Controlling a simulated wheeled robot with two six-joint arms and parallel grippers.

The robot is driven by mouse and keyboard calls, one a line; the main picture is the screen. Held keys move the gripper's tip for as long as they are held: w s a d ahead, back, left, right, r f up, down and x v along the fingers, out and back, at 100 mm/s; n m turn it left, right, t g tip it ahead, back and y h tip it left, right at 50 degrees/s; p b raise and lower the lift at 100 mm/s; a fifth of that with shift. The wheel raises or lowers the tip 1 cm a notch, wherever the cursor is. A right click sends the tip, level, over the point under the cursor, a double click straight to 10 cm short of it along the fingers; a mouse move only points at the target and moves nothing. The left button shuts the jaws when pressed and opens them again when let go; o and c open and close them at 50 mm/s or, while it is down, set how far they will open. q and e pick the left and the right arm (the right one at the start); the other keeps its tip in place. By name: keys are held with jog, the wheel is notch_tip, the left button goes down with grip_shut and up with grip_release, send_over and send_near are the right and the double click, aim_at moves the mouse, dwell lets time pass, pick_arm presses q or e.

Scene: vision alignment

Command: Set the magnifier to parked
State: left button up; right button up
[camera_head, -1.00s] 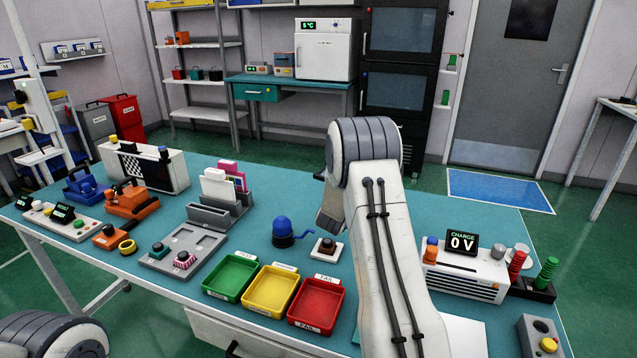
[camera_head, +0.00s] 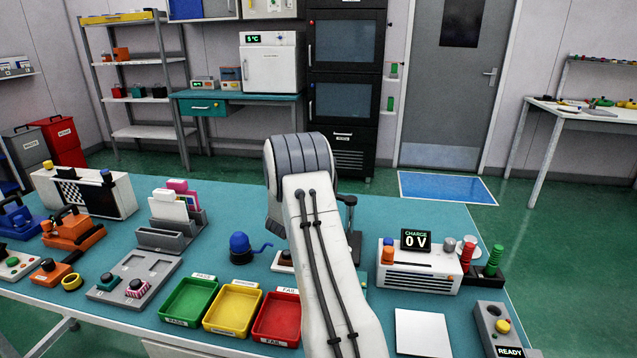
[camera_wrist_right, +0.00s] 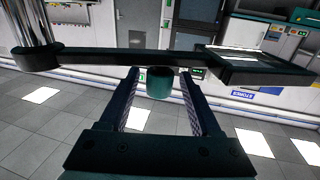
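In the right wrist view, the magnifier has a long dark swing arm (camera_wrist_right: 130,60) running sideways from a chrome post (camera_wrist_right: 36,22) at the left to a rectangular framed lens (camera_wrist_right: 258,62) at the right. A short teal knob (camera_wrist_right: 160,84) hangs below the middle of the arm. My right gripper (camera_wrist_right: 159,88) is open, its two fingers on either side of the knob, with gaps visible at both sides. In the head view my right arm hides most of this gripper, and I cannot make out the magnifier. My left gripper is not in view.
On the teal table (camera_head: 440,225) stand green (camera_head: 187,302), yellow (camera_head: 232,308) and red (camera_head: 277,318) trays, a blue domed item (camera_head: 240,248), a card holder (camera_head: 172,228) and a charge unit (camera_head: 418,268) reading 0 V. A white plate (camera_head: 423,333) lies at the front right.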

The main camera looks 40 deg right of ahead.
jog(key=shift+a, duration=0.1)
jog(key=shift+s+a+f, duration=0.1)
jog(key=shift+s+a, duration=0.05)
jog(key=shift+a, duration=0.3)
jog(key=b+v, duration=0.1)
jog(key=v, duration=0.8)
jog(key=shift+a, duration=0.2)
jog(key=shift+s, duration=0.15)
